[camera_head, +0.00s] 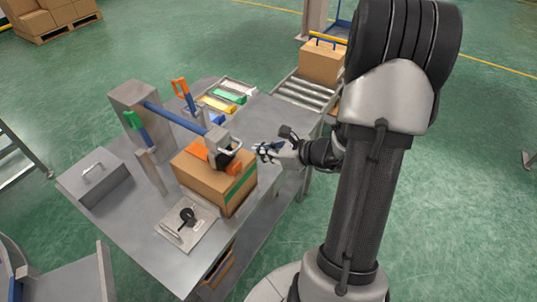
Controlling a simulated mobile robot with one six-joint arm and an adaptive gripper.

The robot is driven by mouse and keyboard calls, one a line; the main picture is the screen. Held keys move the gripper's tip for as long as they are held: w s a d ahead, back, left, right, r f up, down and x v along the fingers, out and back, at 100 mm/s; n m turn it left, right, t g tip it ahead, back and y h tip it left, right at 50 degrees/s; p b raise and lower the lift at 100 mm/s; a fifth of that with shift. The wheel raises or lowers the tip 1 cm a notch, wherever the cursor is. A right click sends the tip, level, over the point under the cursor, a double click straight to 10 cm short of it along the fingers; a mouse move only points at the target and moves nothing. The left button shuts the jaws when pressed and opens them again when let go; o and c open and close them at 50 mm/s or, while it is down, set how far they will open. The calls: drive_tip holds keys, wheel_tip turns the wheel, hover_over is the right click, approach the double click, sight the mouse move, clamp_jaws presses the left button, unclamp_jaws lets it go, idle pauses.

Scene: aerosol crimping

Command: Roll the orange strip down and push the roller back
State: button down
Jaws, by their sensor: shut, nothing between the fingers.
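In the head view a brown cardboard box (212,187) stands on the grey workbench. An orange strip (197,151) lies on its top at the back left. A roller head with a grey housing and handle (221,145) sits over the box top, at the end of a blue arm (174,117) from a grey post. An orange roller part (234,168) shows at its front right. A green strip runs down the box's right side. My gripper (262,151) is shut and empty, just right of the roller head. Whether it touches the handle I cannot tell.
A green-handled lever (136,124) and an orange-handled lever (182,90) stand near the post. A lidded metal box (93,177) and a plate with a black knob (187,219) sit on the bench. A roller conveyor (305,92) carries another carton (323,62).

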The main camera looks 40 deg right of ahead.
drive_tip(key=x, duration=0.2)
drive_tip(key=r+b+x, duration=0.1)
drive_tip(key=x, duration=0.4)
drive_tip(key=shift+w+a+r, duration=0.15)
drive_tip(key=shift+w+a, duration=0.05)
drive_tip(key=shift+w, duration=0.2)
drive_tip(key=shift+w+a, duration=0.1)
drive_tip(key=shift+w, duration=0.3)
drive_tip(key=w+a+b, duration=0.1)
drive_tip(key=w+a, duration=0.3)
drive_tip(key=w, duration=0.8)
drive_tip(key=w+a+b, duration=0.1)
drive_tip(key=w+a, duration=0.4)
drive_tip(key=w, duration=0.7)
drive_tip(key=shift+w+r, duration=0.15)
drive_tip(key=shift+r, duration=0.05)
